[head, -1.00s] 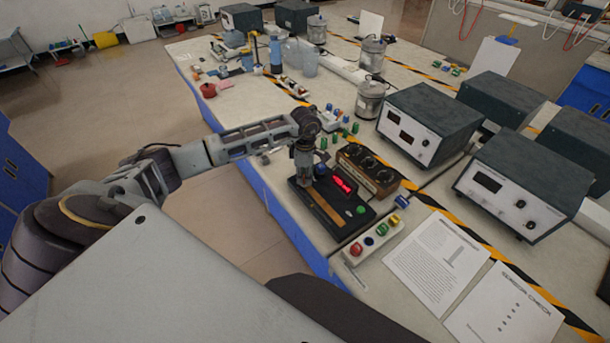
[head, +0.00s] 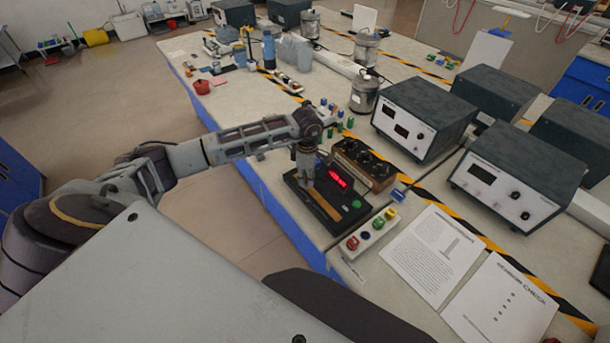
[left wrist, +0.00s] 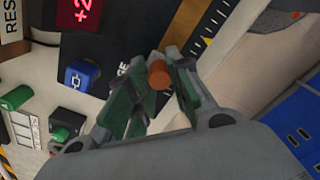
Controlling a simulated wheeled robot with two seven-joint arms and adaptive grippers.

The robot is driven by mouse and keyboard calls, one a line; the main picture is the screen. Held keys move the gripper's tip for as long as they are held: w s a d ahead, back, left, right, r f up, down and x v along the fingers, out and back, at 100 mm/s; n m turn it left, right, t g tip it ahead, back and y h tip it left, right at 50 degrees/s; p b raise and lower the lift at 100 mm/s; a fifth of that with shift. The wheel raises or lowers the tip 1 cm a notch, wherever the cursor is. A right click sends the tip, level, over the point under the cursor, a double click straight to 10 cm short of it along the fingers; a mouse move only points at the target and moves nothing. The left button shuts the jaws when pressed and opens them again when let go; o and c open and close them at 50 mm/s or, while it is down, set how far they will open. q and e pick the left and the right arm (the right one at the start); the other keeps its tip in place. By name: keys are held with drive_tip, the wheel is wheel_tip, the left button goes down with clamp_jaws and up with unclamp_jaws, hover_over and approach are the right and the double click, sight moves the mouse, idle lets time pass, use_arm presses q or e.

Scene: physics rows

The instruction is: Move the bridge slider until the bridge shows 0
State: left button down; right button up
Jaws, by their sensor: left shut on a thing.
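In the left wrist view the display (left wrist: 82,14) shows "+2", with the rest cut off; the marked scale (left wrist: 210,20) runs at upper right. The orange-brown slider knob (left wrist: 158,73) is between my left fingertips. My left gripper (head: 306,184) points down over the strip's far end and is shut on the knob. My right gripper is not in view.
A box with black dials (head: 364,164) stands behind the bridge. A strip of coloured buttons (head: 370,236) and printed sheets (head: 430,252) lie to the right. Grey instruments (head: 425,118) stand behind. Small green parts (head: 340,124) lie beyond my gripper.

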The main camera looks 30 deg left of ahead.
use_arm(q)
drive_tip(key=c, duration=1.3)
unclamp_jaws()
drive_tip(key=shift+o, duration=0.2)
wheel_tip(320, 180, up, 12)
